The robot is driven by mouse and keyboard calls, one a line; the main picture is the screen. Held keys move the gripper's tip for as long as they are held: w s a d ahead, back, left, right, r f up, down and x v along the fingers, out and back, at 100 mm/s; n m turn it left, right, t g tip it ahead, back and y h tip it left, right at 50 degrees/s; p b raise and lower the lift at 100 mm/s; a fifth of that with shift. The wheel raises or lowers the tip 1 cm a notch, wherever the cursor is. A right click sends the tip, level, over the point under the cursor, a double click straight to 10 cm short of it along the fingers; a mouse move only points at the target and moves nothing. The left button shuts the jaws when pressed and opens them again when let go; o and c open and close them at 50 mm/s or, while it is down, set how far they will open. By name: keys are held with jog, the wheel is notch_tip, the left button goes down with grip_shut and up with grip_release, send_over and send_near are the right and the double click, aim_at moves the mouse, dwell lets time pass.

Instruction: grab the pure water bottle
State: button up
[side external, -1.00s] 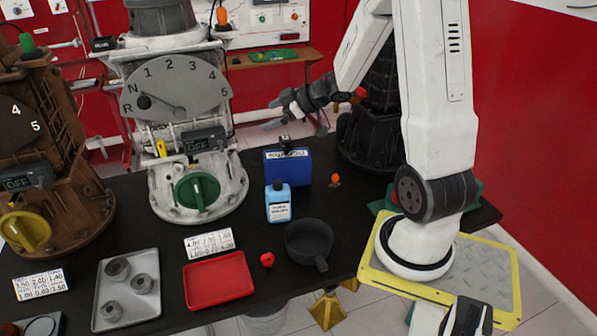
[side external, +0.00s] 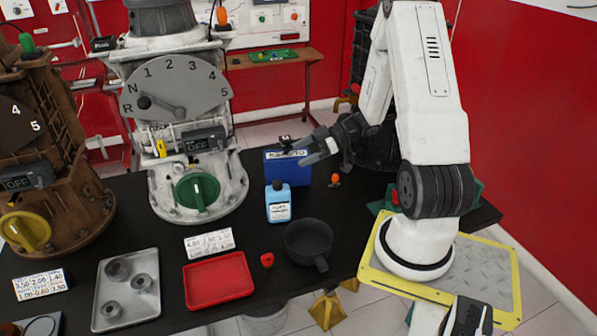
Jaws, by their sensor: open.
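The light-blue bottle (side external: 278,203) with a dark cap and a white label stands upright on the black table, in front of a blue box. The label's text is too small to read for sure. My gripper (side external: 302,153) is open and empty, beside the upper right of the blue box. It is above and to the right of the bottle in the picture, apart from it. Nothing hides the bottle.
The blue box (side external: 288,168) stands right behind the bottle. A dark pan (side external: 308,240) sits in front and to the right. A red tray (side external: 218,281), a grey tray (side external: 110,310) and a small red piece (side external: 267,260) lie nearer. The white engine trainer (side external: 160,205) stands left.

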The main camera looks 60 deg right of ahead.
send_near(278, 191)
notch_tip(278, 191, down, 3)
jog(key=w, duration=0.2)
jog(key=shift+r+x, duration=0.2)
jog(key=shift+x, duration=1.75)
jog(key=shift+r+x, duration=0.2)
jog(key=shift+x, duration=1.8)
jog(key=shift+w, duration=0.2)
jog(key=shift+c, duration=0.2)
grip_shut()
